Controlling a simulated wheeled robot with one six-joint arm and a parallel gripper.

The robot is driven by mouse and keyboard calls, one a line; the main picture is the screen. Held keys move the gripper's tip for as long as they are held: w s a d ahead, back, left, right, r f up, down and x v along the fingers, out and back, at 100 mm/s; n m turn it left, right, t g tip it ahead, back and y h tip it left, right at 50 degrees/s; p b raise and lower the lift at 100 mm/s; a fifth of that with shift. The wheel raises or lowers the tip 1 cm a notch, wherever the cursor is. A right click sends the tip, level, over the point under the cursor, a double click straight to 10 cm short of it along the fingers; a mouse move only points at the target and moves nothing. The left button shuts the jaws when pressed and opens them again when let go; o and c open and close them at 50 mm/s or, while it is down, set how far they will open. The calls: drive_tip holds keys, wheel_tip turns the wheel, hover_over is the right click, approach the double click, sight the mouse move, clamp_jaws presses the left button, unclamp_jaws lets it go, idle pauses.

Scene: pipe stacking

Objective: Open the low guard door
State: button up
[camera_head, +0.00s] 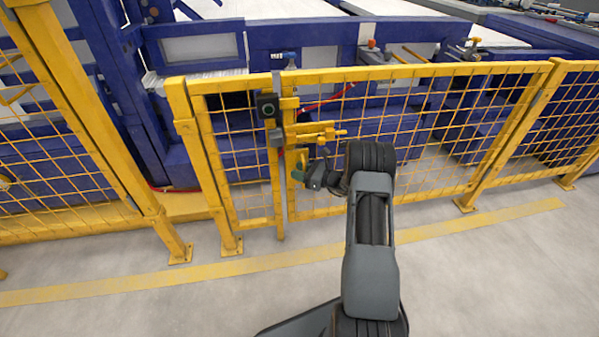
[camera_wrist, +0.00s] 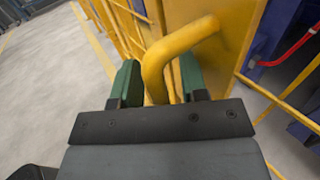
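The low guard door (camera_head: 400,190) is a yellow-framed mesh panel in the head view, standing in line with the fence, and it looks closed. A yellow latch (camera_head: 315,130) sits at its upper left edge, beside a dark lock box (camera_head: 268,105) on the neighbouring panel. My gripper (camera_head: 303,170) is just below the latch. In the wrist view a bent yellow handle (camera_wrist: 157,75) passes between the green fingers of my gripper (camera_wrist: 158,82). The fingers are apart, with a small gap visible at the right finger. The left finger is very near or touching the handle.
Yellow mesh fence continues left (camera_head: 70,150) and right of the door. Blue machinery (camera_head: 300,45) stands behind it. A yellow floor line (camera_head: 250,265) runs in front, and the grey floor on my side is clear.

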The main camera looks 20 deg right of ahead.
drive_tip(key=shift+c, duration=0.4)
clamp_jaws()
